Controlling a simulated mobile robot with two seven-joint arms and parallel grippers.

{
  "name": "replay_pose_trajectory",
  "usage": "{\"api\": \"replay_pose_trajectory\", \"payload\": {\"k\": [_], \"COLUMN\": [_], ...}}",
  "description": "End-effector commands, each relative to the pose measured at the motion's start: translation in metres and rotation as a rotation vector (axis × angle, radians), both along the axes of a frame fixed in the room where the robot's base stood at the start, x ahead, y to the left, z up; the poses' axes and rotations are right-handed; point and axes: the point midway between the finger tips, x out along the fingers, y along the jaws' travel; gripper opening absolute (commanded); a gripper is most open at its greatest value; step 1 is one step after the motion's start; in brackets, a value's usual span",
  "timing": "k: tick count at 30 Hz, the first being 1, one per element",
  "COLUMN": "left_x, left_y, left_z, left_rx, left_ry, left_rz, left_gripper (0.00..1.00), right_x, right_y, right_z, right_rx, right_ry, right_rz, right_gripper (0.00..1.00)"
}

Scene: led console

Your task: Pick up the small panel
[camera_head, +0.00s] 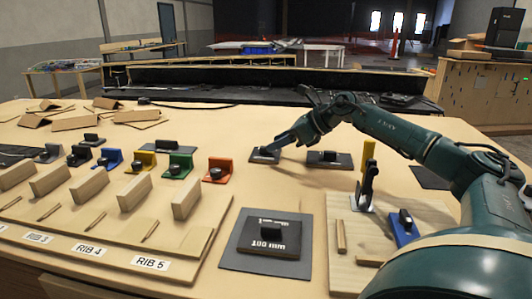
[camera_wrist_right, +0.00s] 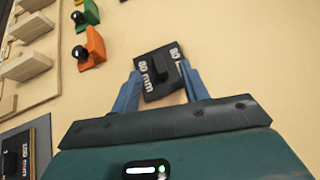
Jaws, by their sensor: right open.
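The small panel is a dark square plate (camera_head: 259,158) with a raised black handle, lying flat on the table. It also shows in the right wrist view (camera_wrist_right: 153,90), where white lettering reads "80 mm". My right gripper (camera_wrist_right: 161,76) is open. Its two blue fingers appear on either side of the panel in the wrist view, with the black handle between them and gaps at both sides. In the head view my right gripper (camera_head: 284,141) is just above and to the right of the panel. Contact and exact height cannot be told. My left gripper is not in view.
Another dark panel (camera_head: 343,161) lies just right of the small one. A larger 100 mm panel (camera_head: 240,258) lies nearer. Coloured brackets (camera_head: 220,170) and a wooden rib board (camera_head: 200,247) stand to the left. A wooden fixture board (camera_head: 345,278) is at right.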

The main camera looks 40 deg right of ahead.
Motion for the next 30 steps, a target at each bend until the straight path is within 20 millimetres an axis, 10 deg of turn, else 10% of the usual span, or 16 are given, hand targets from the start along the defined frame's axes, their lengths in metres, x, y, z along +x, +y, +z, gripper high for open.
{"api": "replay_pose_trajectory", "payload": {"k": [14, 30], "left_x": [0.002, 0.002], "left_y": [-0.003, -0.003], "left_z": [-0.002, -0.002], "left_rx": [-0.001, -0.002], "left_ry": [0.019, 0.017], "left_rz": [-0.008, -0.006], "left_gripper": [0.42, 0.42], "right_x": [0.023, 0.023], "right_y": [0.013, 0.013], "right_z": [-0.017, -0.017], "right_rx": [0.0, 0.0], "right_ry": [0.0, 0.0], "right_rz": [-0.001, -0.001], "right_gripper": [0.45, 0.02]}}
